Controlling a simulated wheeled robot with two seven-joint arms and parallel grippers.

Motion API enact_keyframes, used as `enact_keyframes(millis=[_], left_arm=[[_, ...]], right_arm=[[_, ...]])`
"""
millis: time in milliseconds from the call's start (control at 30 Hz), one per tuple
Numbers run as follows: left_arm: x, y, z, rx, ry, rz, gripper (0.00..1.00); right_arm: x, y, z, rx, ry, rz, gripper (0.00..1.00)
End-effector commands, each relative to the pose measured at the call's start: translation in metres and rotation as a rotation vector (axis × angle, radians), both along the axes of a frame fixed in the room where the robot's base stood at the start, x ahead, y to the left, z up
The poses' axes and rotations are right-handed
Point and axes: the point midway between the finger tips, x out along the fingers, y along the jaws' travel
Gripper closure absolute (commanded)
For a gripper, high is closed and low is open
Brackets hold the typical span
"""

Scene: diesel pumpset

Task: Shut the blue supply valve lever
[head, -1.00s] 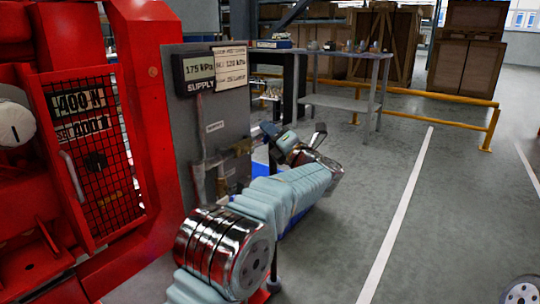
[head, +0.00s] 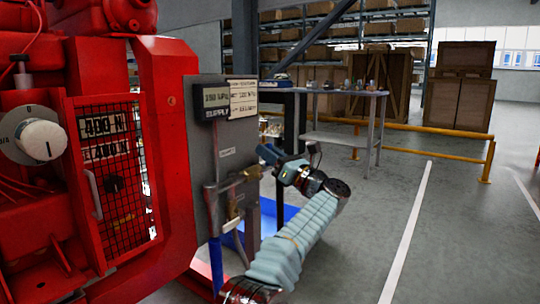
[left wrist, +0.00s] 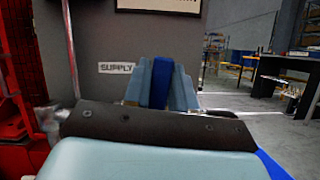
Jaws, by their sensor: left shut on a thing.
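The blue supply valve lever (left wrist: 160,82) stands upright between my left gripper's fingers in the left wrist view. My left gripper (left wrist: 160,85) is shut on it. In the head view, my left gripper (head: 267,154) is just right of the grey supply panel (head: 205,135), near the brass valve fitting (head: 248,174). The lever is mostly hidden by the fingers there. The SUPPLY label (left wrist: 116,68) shows on the panel left of the lever. A pressure display (head: 212,100) sits at the panel's top; its digits are hard to read. My right gripper is out of view.
The red pumpset (head: 165,150) with a mesh guard (head: 115,180) stands left of the panel. A blue tray-like surface (head: 280,214) lies low behind my arm. A grey worktable (head: 345,137) and a yellow rail (head: 440,131) are farther back. Open floor lies to the right.

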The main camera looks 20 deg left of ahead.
Motion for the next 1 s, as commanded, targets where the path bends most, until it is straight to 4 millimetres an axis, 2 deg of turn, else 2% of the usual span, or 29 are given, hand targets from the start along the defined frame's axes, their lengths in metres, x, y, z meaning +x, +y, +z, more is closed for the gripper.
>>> enact_keyframes(millis=[300,733,767,800,900,1000], left_arm=[[-0.004,0.0006,-0.0015,-0.03,-0.078,0.001,1.0],[-0.0043,0.0006,-0.0014,-0.033,-0.085,0.001,1.0],[-0.0043,0.0004,-0.0013,-0.033,-0.085,0.001,0.73],[-0.0043,0.0005,-0.0013,-0.033,-0.085,0.001,0.67],[-0.0043,0.0006,-0.0008,-0.032,-0.086,0.001,0.53],[-0.0043,0.0008,-0.0004,-0.032,-0.086,0.001,0.53]], right_arm=[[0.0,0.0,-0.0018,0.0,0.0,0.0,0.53],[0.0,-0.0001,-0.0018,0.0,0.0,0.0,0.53],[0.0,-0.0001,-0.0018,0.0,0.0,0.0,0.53],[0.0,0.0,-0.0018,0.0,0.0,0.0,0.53],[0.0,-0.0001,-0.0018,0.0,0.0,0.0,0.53],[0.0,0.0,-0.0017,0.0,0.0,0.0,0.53]])
